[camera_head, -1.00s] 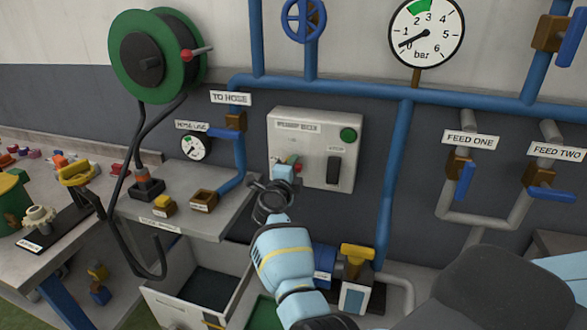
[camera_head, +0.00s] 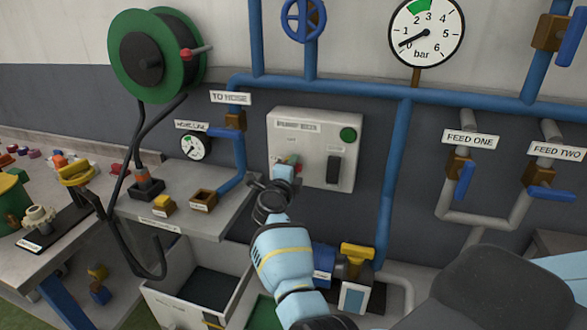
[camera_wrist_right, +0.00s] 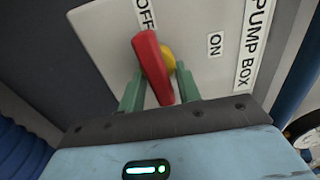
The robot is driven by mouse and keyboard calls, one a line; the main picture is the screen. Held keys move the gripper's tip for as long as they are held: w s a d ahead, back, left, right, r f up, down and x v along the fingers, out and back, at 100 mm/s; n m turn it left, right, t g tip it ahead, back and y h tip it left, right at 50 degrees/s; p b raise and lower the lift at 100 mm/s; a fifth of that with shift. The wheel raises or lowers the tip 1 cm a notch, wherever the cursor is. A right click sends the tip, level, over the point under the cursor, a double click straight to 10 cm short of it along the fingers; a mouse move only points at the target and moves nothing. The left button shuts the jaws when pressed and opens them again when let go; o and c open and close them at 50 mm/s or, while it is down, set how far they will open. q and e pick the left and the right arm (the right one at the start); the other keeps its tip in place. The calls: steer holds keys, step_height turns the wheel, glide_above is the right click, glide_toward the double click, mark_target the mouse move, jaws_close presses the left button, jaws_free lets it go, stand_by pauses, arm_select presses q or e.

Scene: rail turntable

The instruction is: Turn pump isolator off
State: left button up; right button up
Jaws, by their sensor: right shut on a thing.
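The pump box (camera_head: 313,150) is a pale grey panel on the wall with a green button and a black switch. Its isolator is a red handle (camera_wrist_right: 152,66) on a yellow hub (camera_wrist_right: 168,60). In the right wrist view, the handle's far end points towards the OFF label (camera_wrist_right: 147,14), and the ON label (camera_wrist_right: 215,44) is to its right. My right gripper (camera_wrist_right: 160,90) is at the box's lower left in the head view (camera_head: 287,164), its green fingers shut on the red handle. The gripper partly hides the handle in the head view. My left gripper is not in view.
Left of the box are a hose reel (camera_head: 130,75) and a grey shelf (camera_head: 225,216) with small parts. Blue pipes (camera_head: 393,170) run above and right of the box. An open drawer (camera_head: 165,305) and a pump (camera_head: 355,275) are below.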

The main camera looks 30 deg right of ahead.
steer(key=shift+w+a+r, duration=0.1)
steer(key=shift+a+r, duration=0.1)
steer(key=o, duration=0.6)
steer(key=shift+o, duration=0.2)
steer(key=shift+w, duration=0.1)
steer(key=shift+f, duration=0.15)
